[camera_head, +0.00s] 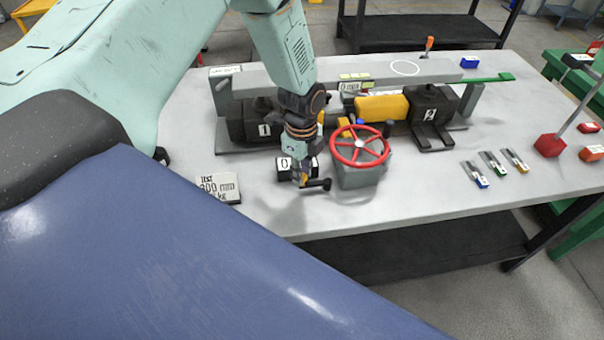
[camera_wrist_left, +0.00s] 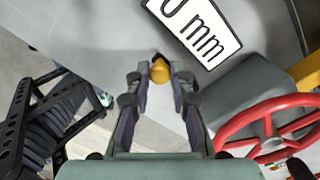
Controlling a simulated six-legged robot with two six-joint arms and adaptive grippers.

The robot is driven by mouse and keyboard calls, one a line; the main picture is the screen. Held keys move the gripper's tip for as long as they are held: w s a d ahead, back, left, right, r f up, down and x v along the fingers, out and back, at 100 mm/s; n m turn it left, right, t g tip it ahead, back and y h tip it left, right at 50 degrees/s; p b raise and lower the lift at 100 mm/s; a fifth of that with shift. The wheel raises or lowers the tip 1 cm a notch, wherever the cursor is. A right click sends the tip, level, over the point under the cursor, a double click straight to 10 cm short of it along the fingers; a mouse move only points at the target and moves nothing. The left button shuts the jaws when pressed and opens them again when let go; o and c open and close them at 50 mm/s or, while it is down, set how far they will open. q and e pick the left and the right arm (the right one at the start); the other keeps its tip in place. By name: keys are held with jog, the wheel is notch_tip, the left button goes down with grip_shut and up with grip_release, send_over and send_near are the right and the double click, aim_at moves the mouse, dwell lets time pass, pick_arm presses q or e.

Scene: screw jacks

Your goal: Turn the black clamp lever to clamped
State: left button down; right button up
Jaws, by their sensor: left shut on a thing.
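My left gripper (camera_head: 303,180) reaches down to the front of the table, left of the red handwheel (camera_head: 359,146). In the left wrist view its fingers (camera_wrist_left: 160,85) are closed around a small round yellow-orange knob (camera_wrist_left: 160,70). A short black lever (camera_head: 318,185) with a rounded end sticks out to the right beside the fingertips in the head view. I cannot tell whether the knob belongs to this lever; the fingers hide where they meet. The handwheel sits on a grey block at the right of the left wrist view (camera_wrist_left: 262,125). My right gripper is not in view.
A text plate (camera_head: 220,188) lies to the left. The black jacks (camera_head: 430,105) and the yellow cylinder (camera_head: 382,106) stand behind the handwheel. Several small coloured-tipped pieces (camera_head: 493,163) lie at the right. The table's front edge is close.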

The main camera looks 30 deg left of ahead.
pick_arm(q)
jog(key=shift+w, duration=0.1)
dwell(0.3)
jog(key=c, duration=1.2)
grip_release()
jog(key=shift+d, duration=0.1)
jog(key=shift+o, duration=0.2)
jog(key=shift+r, duration=0.1)
notch_tip(320, 180, up, 12)
